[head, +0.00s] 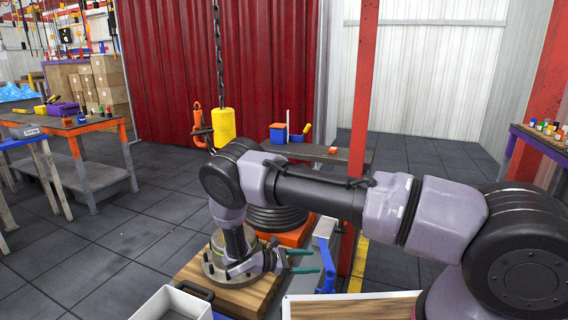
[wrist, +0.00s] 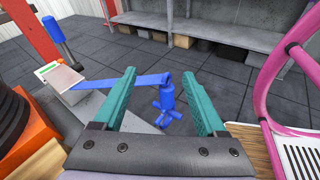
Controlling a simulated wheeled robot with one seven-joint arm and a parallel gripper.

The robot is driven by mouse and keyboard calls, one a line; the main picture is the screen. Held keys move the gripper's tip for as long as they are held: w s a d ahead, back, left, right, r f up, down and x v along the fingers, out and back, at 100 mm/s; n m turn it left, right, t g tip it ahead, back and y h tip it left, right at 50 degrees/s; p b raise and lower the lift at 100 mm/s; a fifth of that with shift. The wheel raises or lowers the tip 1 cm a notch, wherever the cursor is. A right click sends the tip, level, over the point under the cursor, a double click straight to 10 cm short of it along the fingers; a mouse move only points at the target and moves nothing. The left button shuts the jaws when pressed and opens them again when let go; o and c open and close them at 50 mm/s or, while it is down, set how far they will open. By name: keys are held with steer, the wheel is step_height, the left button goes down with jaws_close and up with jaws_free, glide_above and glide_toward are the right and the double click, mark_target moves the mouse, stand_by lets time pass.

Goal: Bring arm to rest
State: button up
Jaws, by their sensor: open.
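My gripper (head: 304,260) is at the end of my grey and black arm, which reaches across the head view from the right. Its two green fingers are apart with nothing between them. In the wrist view my gripper (wrist: 160,98) also shows open and empty. A blue clamp-like handle (wrist: 168,95) shows beyond and between the fingers there, below fingertip level; I cannot tell that it touches them. In the head view the blue part (head: 328,265) is just right of the fingers. A round metal flange (head: 215,272) on a wooden block stands under my wrist.
A yellow hoist hook block (head: 222,127) hangs on a chain just behind my arm. A red post (head: 362,110) stands close behind the forearm. A white bin (head: 172,303) is at the front. A pink tubular frame (wrist: 262,80) is at right in the wrist view.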

steer(key=d+r+m+g+y, duration=0.35)
steer(key=r+m+y, duration=0.2)
steer(key=r, duration=1.15)
steer(key=d+r+m+g+y, duration=0.2)
steer(key=d+r+m+y, duration=0.4)
steer(key=r, duration=1.1)
steer(key=s+d+r+m+t+y, duration=0.2)
steer(key=s+d+r+m+t, duration=0.1)
steer(key=s+r, duration=0.6)
steer(key=s+d+r+m+t+y, duration=0.3)
steer(key=s+r+m+t, duration=0.3)
steer(key=r, duration=0.5)
steer(key=s+m, duration=0.2)
steer(key=s, duration=0.1)
steer(key=shift+s+d+r, duration=0.2)
steer(key=shift+d+r, duration=0.15)
steer(key=shift+d, duration=0.05)
steer(key=shift+m+y, duration=0.25)
